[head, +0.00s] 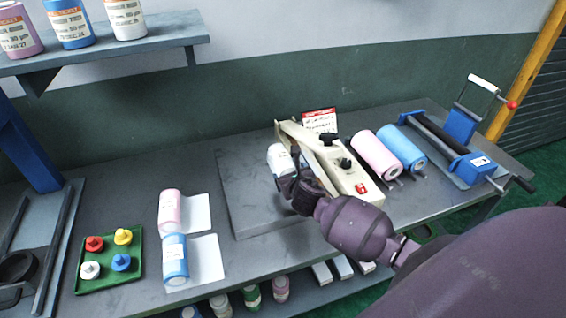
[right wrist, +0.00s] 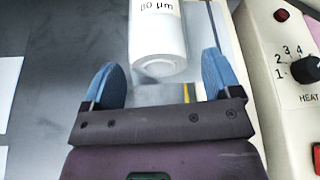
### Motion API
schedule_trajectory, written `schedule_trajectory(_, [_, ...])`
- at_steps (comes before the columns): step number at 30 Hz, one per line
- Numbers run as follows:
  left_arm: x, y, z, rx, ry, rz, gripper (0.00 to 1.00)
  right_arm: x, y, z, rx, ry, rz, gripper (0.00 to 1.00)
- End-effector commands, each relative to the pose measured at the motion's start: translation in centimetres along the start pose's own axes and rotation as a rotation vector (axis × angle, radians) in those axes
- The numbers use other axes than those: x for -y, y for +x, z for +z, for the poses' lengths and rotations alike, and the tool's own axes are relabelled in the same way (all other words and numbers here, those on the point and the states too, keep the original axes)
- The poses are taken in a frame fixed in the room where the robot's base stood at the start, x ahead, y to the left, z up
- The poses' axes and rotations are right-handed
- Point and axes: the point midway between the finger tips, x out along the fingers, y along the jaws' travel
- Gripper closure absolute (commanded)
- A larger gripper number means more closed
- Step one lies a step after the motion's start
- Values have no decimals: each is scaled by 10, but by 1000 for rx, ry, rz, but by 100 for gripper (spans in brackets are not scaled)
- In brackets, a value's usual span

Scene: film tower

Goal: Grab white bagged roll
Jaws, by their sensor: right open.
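The white bagged roll (right wrist: 158,35) lies in front of my right gripper (right wrist: 160,82) in the right wrist view, with its end between or just beyond the blue fingertips. Its label reads 80 µm. In the head view the white roll (head: 280,160) lies on the grey plate beside the sealer, partly hidden by my right gripper (head: 292,182). My right gripper is open, with one finger on each side of the roll's near end; I cannot tell whether they touch it. My left gripper is not in view.
The cream heat sealer (head: 345,178) stands close to the right of the gripper. Pink (head: 170,212) and blue (head: 174,258) rolls lie left, near a green tray (head: 108,275) of coloured knobs. More rolls (head: 376,156) and a roller stand (head: 440,140) are right.

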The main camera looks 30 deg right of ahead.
Motion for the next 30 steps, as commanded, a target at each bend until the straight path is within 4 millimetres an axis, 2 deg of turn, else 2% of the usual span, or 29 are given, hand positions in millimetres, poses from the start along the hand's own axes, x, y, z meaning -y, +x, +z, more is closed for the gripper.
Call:
schedule_trajectory(3, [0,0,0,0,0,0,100,-2,16,-2,-1,3,0,16])
schedule_trajectory(9, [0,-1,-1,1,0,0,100,-2,35,-2,0,1,-1,16])
schedule_trajectory(20, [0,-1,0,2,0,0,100,-2,40,-2,0,0,0,16])
schedule_trajectory(29, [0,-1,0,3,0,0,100,-2,40,-2,0,0,0,61])
schedule_trajectory(30, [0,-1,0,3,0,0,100,-2,40,-1,2,0,0,62])
